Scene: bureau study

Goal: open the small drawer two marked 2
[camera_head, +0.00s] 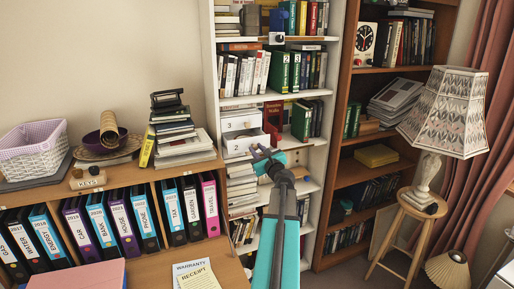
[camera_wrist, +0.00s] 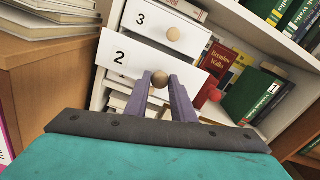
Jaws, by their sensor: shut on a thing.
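The small white drawer marked 2 (camera_wrist: 125,62) shows in the wrist view, with a round wooden knob (camera_wrist: 160,79) on its front. My gripper (camera_wrist: 160,84) is shut on this knob, one purple finger at each side. The drawer front seems to stand out a little beyond the drawer above it. In the head view the drawer (camera_head: 242,143) sits in the white bookcase, and my gripper (camera_head: 262,154) is at its front, partly covering it.
The drawer marked 3 (camera_wrist: 160,25) is directly above, with its own knob. Books, including a red one (camera_wrist: 215,62) and a green one (camera_wrist: 262,97), stand close on the right. A wooden cabinet (camera_wrist: 45,75) with stacked books is close on the left. A lamp (camera_head: 445,115) stands farther right.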

